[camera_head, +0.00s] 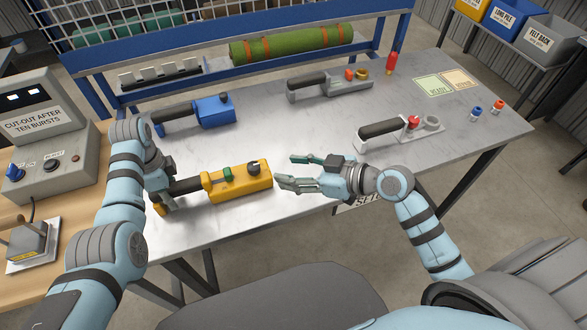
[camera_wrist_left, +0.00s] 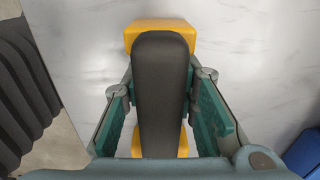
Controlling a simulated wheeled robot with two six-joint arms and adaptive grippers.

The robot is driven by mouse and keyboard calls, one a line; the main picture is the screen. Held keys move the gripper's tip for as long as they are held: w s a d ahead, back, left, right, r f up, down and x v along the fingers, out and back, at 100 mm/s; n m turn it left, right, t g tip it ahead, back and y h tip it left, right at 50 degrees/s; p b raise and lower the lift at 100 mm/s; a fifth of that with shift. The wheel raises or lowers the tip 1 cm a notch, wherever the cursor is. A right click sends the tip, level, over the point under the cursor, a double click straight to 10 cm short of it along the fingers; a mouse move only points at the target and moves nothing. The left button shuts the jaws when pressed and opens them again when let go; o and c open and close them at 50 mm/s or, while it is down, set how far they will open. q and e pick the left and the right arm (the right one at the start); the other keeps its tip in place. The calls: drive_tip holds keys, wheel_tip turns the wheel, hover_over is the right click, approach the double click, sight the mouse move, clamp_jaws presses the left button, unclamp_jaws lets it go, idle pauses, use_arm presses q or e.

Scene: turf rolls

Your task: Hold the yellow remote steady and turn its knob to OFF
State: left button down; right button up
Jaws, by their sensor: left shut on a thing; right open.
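The yellow remote (camera_head: 243,188) lies on the metal table in front of me. It has a black handle at its left end, a green button (camera_head: 227,173) on top and a dark knob (camera_head: 254,167) near its right end. My left gripper (camera_head: 168,187) is shut on the black handle. In the left wrist view the handle (camera_wrist_left: 162,90) runs between the two green-padded fingers, with yellow parts of the remote beyond and below it. My right gripper (camera_head: 286,171) is open and empty, just right of the remote's knob end, fingers pointing left. The knob's marking cannot be read.
A blue tool (camera_head: 212,110) lies behind the remote. A grey tool (camera_head: 345,86) with red and yellow parts and another grey tool (camera_head: 398,130) lie further right. A green turf roll (camera_head: 290,44) rests on the rack behind. A control box (camera_head: 45,140) stands at left.

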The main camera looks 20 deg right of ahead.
use_arm(q)
drive_tip(key=c, duration=1.6)
unclamp_jaws()
drive_tip(key=o, duration=0.4)
drive_tip(key=shift+w+f, duration=0.1)
drive_tip(key=shift+w, duration=0.05)
